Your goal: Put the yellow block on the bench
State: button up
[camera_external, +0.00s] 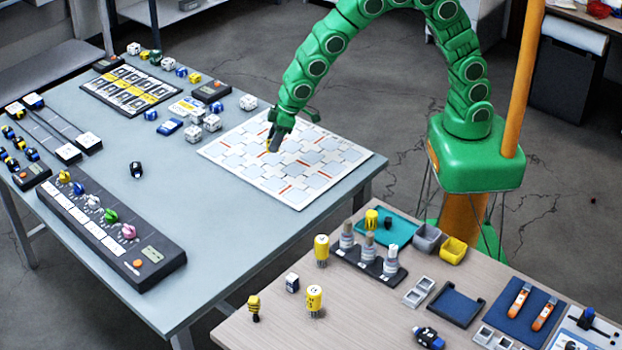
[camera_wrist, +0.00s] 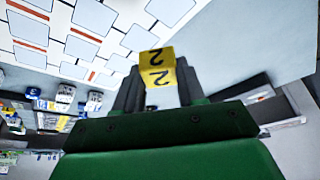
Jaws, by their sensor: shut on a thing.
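The yellow block (camera_wrist: 157,67), marked with a black 2 on two faces, sits between the fingers of my gripper (camera_wrist: 155,85) in the wrist view. My gripper is shut on it. In the external view my gripper (camera_external: 275,140) points down over the white patterned board (camera_external: 250,176) on the blue-grey bench (camera_external: 185,235). Only a sliver of yellow shows there beside the dark fingers. I cannot tell whether the block touches the board.
Several white and blue cubes (camera_external: 212,122) stand left of the board. A dark panel with coloured knobs (camera_external: 110,235) lies along the bench's front left. A wooden table (camera_external: 380,325) with yellow cylinders and trays stands front right.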

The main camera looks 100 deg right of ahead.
jog(key=w+d+r+m+h, duration=0.15)
jog(key=d+m, duration=0.35)
jog(key=d, duration=2.8)
jog(key=shift+m+g+h, duration=0.25)
jog(key=shift+m+g, duration=0.05)
jog(key=w+d+f, duration=0.1)
jog(key=w+f, duration=0.2)
jog(key=w, duration=0.1)
jog(key=w+d+f, duration=0.1)
jog(key=w+f, duration=0.1)
jog(key=w, duration=0.2)
jog(key=w+d+f, duration=0.1)
jog(key=w+f, duration=0.2)
jog(key=w, duration=0.1)
jog(key=shift+d+f, duration=0.35)
jog(key=shift+w+d+f, duration=0.1)
jog(key=shift+w+f, duration=0.2)
jog(key=shift+w, duration=0.1)
jog(key=shift+w+d+f, duration=0.1)
jog(key=shift+w+f, duration=0.1)
jog(key=shift+f, duration=1.6)
